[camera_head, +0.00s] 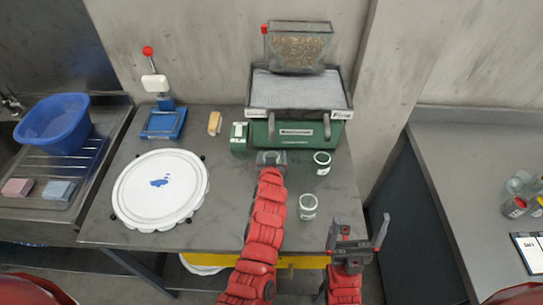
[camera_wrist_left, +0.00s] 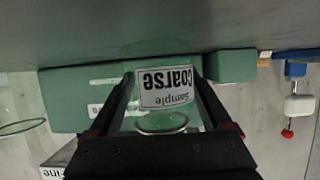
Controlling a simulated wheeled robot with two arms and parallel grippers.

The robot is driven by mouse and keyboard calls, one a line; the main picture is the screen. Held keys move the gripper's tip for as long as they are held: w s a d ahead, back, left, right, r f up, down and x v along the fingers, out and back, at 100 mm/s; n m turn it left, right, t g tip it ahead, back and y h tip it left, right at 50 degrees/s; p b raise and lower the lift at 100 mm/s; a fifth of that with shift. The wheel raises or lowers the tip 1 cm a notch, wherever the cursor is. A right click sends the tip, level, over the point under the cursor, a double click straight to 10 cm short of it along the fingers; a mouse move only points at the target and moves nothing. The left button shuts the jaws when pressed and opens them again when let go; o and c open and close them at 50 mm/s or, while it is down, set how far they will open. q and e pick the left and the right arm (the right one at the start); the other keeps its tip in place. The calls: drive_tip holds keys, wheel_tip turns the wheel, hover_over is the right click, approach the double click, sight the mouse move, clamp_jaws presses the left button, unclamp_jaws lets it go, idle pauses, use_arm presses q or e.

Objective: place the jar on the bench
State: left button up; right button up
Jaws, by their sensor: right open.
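A clear glass jar (camera_wrist_left: 165,88) with a white label reading "Sample coarse" stands between the fingers of my left gripper, upside down in the left wrist view. My left gripper (camera_head: 271,157) is shut on it, at the front of the green machine (camera_head: 291,131). In the head view the gripper mostly hides this jar. The grey bench (camera_head: 232,215) lies below; I cannot tell whether the jar's base touches it. My right gripper (camera_head: 358,235) is open and empty at the bench's front right.
Two other jars, one near the machine (camera_head: 322,163) and one further forward (camera_head: 308,206), stand right of my left arm. A green box (camera_head: 239,139) is beside the machine. Bare bench lies between lid and arm.

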use_arm(q)
drive_tip(key=shift+o, duration=0.8)
drive_tip(key=shift+r, duration=0.1)
drive_tip(key=shift+r, duration=0.15)
drive_tip(key=shift+s, duration=0.25)
drive_tip(key=b+v, duration=0.3)
drive_tip(key=v, duration=0.8)
drive_tip(key=shift+s+r, duration=0.15)
drive_tip(key=shift+s, duration=0.1)
